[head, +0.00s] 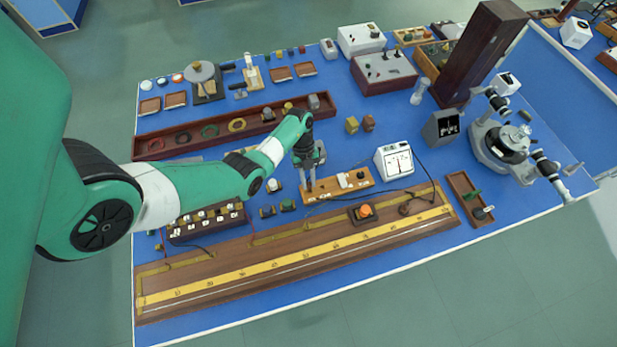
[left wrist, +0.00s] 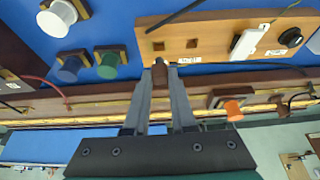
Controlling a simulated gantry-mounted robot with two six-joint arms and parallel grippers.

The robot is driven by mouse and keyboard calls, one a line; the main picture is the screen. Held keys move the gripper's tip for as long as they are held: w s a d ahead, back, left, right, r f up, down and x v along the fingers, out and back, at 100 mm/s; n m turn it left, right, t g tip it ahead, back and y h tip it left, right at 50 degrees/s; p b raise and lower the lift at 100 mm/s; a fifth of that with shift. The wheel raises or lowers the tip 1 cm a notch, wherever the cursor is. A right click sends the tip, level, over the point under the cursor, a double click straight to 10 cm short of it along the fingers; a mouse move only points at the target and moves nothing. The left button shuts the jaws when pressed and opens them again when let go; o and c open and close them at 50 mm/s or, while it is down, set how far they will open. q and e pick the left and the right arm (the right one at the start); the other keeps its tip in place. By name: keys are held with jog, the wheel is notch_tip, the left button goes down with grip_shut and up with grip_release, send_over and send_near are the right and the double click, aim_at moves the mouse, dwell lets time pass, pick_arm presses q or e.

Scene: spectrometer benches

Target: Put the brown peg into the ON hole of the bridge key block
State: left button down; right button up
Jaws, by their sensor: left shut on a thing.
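The bridge key block is a light wooden board (head: 336,186) lying on the blue bench; it also shows in the left wrist view (left wrist: 218,40). Two small dark holes, one on the left (left wrist: 158,46) and one to its right (left wrist: 191,43), show near its left end, with small white labels too blurred to read. My left gripper (head: 309,188) points down at the left end of the block. In the left wrist view its fingers (left wrist: 162,72) are shut on a small brown peg (left wrist: 159,68) at the block's edge, close to the left hole. The peg's lower end is hidden. My right gripper is not in view.
A long board with a yellow scale (head: 300,256) lies along the front edge, with an orange knob (head: 365,210) on it. A white meter (head: 394,160) stands right of the block. Blue (left wrist: 70,67) and green (left wrist: 109,66) knobs sit close to its left.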

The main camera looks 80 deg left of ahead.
pick_arm(q)
jog(key=shift+f+b, duration=1.05)
jog(key=shift+f, duration=0.2)
jog(key=shift+f+b, duration=0.55)
jog(key=shift+f, duration=0.25)
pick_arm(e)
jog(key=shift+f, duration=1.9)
pick_arm(q)
jog(key=c, duration=0.7)
grip_release()
jog(key=shift+o, duration=0.2)
jog(key=p+v, duration=0.3)
jog(key=v, duration=0.8)
jog(key=shift+r, duration=0.35)
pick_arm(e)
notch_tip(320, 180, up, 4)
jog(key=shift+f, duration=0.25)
